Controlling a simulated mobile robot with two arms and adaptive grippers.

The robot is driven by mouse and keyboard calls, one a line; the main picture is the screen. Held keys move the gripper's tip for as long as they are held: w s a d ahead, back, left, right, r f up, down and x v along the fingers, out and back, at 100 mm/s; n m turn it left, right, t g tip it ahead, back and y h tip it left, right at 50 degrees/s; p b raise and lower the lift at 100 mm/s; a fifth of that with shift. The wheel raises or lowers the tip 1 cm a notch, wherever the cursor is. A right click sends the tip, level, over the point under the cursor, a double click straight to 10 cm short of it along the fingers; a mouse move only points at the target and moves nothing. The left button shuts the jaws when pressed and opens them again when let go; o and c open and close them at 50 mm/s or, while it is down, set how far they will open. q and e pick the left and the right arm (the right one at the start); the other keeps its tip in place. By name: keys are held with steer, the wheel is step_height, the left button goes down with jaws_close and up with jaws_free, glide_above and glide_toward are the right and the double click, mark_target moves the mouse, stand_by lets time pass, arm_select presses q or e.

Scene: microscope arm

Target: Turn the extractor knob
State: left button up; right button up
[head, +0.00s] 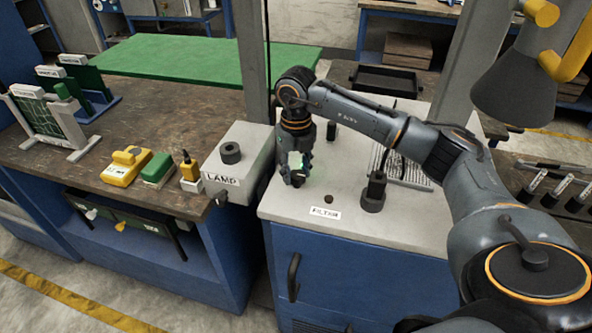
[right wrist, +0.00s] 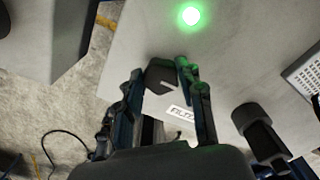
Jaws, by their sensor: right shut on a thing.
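My right gripper (head: 296,177) points down over the grey top of the blue cabinet (head: 375,280). In the right wrist view its two fingers (right wrist: 160,82) are on either side of a dark knob (right wrist: 160,74) and shut on it. I take this to be the extractor knob; no label naming it is readable. In the head view the gripper mostly hides the knob. A green light (right wrist: 190,15) glows on the panel beyond the knob. A label reading FILTER (head: 325,213) lies near the gripper. My left gripper is not in view.
A grey LAMP box (head: 240,170) with a dark round knob (head: 230,152) stands left of the cabinet. A dark upright post (head: 374,190) and a slotted plate (head: 410,160) are to the right. A small dark disc (head: 328,198) sits by the FILTER label. The workbench (head: 120,195) holds several tools.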

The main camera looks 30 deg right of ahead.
mark_target(296, 173)
stand_by(0.5)
steer(key=o, duration=1.2)
step_height(296, 173, up, 12)
steer(key=shift+r, duration=0.1)
